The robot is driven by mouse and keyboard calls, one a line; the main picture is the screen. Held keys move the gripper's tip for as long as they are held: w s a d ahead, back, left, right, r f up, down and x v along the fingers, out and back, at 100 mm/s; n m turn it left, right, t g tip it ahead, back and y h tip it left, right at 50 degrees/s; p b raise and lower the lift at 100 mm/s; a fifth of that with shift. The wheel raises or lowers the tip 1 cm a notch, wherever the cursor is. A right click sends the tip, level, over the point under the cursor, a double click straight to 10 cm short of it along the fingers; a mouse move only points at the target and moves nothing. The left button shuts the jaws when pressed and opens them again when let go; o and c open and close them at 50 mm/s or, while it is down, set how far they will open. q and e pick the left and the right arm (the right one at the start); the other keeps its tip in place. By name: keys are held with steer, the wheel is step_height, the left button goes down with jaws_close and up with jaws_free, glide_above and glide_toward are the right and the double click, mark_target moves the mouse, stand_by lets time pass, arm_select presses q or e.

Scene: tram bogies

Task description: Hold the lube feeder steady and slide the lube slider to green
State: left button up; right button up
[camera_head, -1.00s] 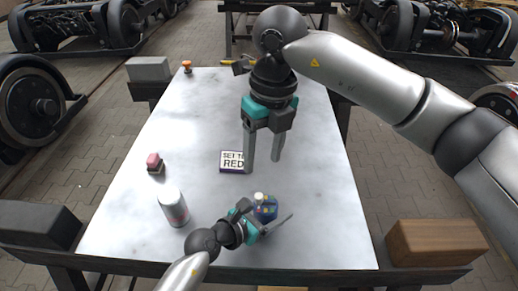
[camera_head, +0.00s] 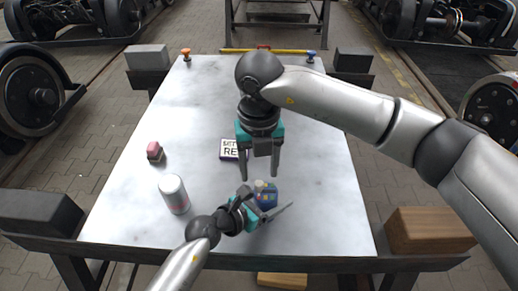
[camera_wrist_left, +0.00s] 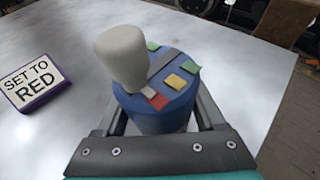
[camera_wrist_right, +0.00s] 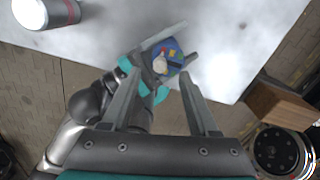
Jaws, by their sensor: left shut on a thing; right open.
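The lube feeder (camera_head: 267,196) is a blue round can near the table's front edge. It stands between the fingers of my left gripper (camera_head: 265,208), which is shut on it. In the left wrist view its top (camera_wrist_left: 182,92) has green, yellow and red patches and a dark slot. The lube slider (camera_wrist_left: 122,60) is a pale grey knob leaning over the top, nearest the red and whitish patches. Its base is partly hidden. My right gripper (camera_head: 258,176) is open and empty, apart from the knob; in the right wrist view its fingers (camera_wrist_right: 163,80) point toward the feeder.
A sign reading "SET TO RED" (camera_wrist_left: 33,85) lies behind the feeder. A brown block (camera_head: 425,237) is beyond the table's right edge. The table's right side is clear.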

mark_target(259, 183)
steer(key=shift+f, duration=1.85)
steer(key=shift+c, duration=0.3)
jaws_close()
